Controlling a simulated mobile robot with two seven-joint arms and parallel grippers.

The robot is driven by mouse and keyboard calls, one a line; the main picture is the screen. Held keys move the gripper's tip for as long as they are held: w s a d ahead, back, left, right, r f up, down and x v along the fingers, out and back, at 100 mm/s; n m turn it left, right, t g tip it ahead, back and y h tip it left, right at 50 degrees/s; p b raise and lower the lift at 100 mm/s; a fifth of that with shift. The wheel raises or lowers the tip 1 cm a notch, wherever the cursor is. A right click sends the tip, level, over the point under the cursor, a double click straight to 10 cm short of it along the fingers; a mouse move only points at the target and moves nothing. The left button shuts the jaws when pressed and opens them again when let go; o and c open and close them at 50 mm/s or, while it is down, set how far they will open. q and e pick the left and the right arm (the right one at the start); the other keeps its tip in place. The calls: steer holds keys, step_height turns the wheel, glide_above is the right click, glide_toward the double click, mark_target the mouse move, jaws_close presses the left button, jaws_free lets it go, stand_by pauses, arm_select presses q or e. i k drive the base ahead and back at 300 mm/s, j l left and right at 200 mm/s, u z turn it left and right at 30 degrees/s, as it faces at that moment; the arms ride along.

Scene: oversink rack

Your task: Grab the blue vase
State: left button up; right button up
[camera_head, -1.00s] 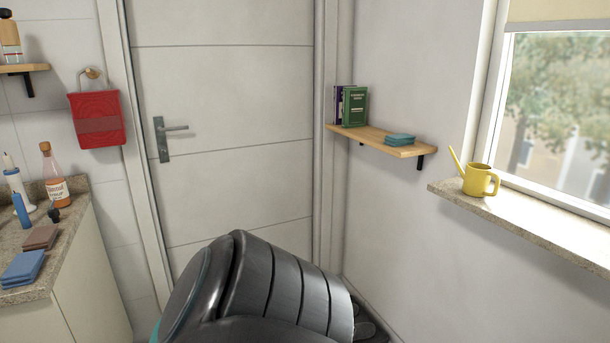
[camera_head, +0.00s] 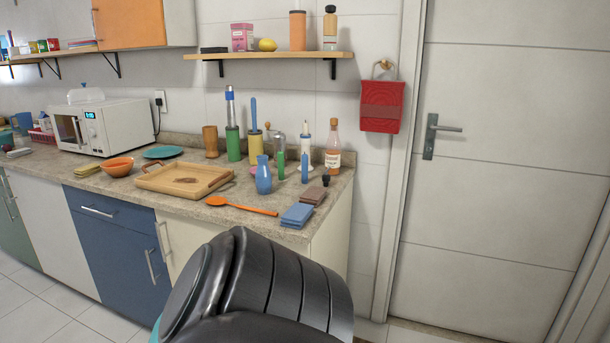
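The blue vase (camera_head: 264,176) stands upright on the stone counter (camera_head: 340,187), right of the wooden tray and behind the orange spoon. One of my dark arm links fills the bottom middle of the view, in front of the counter. No gripper fingers show, so neither gripper is in view.
Around the vase are a wooden tray (camera_head: 146,181), an orange spoon (camera_head: 240,206), blue cloths (camera_head: 297,214), a green candle (camera_head: 281,165) and a syrup bottle (camera_head: 333,151). A shelf (camera_head: 275,55) hangs above. A microwave (camera_head: 119,126) stands left; a door (camera_head: 490,150) is right.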

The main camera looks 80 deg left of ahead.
mark_target(263, 174)
steer(key=u, duration=2.85)
steer(key=i+u, duration=0.2)
steer(key=k+l, duration=0.05)
steer(key=k, duration=0.05)
